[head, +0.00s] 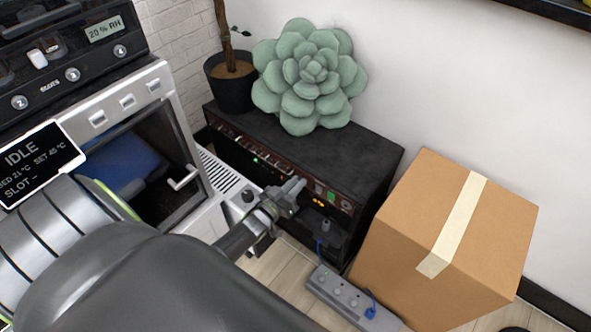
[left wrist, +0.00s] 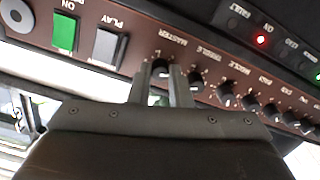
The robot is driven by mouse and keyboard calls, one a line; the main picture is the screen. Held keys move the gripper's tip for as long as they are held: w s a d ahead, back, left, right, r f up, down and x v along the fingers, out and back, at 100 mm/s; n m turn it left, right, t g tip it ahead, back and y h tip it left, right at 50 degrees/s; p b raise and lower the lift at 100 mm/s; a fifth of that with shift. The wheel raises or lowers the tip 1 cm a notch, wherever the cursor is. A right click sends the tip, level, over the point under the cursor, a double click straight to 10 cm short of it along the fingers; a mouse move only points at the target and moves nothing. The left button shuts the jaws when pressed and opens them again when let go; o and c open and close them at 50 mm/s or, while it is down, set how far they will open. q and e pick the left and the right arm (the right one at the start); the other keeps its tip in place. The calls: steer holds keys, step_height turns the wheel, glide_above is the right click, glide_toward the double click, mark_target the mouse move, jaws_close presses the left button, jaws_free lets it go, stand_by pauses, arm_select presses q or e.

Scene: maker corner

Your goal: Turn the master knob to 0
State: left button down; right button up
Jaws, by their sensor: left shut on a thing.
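The master knob (left wrist: 160,68) is a black knob under the MASTER label on the brown control panel, in the left wrist view. The two fingers of my left gripper (left wrist: 163,84) are on either side of it, shut on it. Which mark the knob points to is hard to read here. In the head view my left gripper (head: 291,189) is at the front panel of the black amplifier (head: 330,150) and hides the knob. My right gripper is in neither view.
A row of other knobs (left wrist: 250,103) runs to the right in the wrist view. A PLAY button (left wrist: 108,46) and a green ON button (left wrist: 65,32) are at left. A cardboard box (head: 430,240) and a power strip (head: 345,298) are near the amplifier. A succulent (head: 310,75) sits on top.

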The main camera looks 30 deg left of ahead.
arm_select(q)
steer(key=n+p, duration=0.1)
steer(key=n, duration=0.7)
steer(key=shift+s+f, duration=0.1)
steer(key=shift+f, duration=0.05)
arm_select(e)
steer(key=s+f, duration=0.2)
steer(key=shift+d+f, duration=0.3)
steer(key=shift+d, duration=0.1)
arm_select(q)
steer(key=shift+n, duration=0.4)
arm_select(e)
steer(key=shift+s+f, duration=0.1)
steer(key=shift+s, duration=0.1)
arm_select(q)
steer(key=c, duration=1.3)
jaws_free()
steer(key=shift+c, duration=0.2)
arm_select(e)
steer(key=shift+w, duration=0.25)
